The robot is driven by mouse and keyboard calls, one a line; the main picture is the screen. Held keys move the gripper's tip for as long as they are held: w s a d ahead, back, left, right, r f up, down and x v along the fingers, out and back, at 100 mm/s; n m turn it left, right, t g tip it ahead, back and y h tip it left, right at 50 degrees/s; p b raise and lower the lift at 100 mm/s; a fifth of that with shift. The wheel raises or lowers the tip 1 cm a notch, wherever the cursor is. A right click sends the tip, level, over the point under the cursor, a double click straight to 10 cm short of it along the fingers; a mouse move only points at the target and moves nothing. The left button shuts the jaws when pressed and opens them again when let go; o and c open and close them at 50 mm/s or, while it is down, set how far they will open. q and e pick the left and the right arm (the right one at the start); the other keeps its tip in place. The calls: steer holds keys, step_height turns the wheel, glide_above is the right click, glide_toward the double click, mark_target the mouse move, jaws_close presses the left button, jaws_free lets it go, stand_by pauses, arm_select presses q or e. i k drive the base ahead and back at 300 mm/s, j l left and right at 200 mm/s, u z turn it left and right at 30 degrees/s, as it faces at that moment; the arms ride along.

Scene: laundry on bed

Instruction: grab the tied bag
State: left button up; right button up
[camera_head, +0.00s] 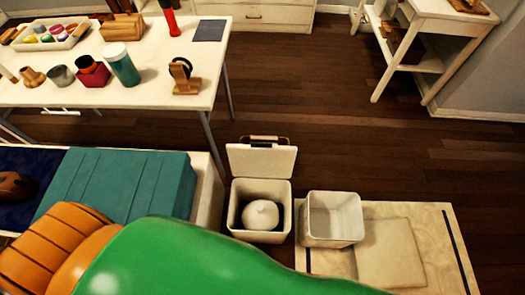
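A white, rounded bag (262,213) with a small peak on top, seemingly its tied neck, sits inside an open white bin (240,193) on the floor. The bin's lid (262,161) stands raised at the back, with a brown handle at its top edge. The bag's lower part is hidden by the bin walls. Neither my left nor my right gripper can be made out in the head view.
A second white bin (331,221), open and seemingly empty, stands just right, by a pale mat (435,240). A cluttered white table (150,88) stands at the back left. Dark wooden floor (300,110) is clear behind the bins. Large green and orange shapes fill the bottom left.

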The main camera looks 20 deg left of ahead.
mark_target(257, 215)
steer(key=k+j, duration=0.6)
steer(key=k, duration=0.2)
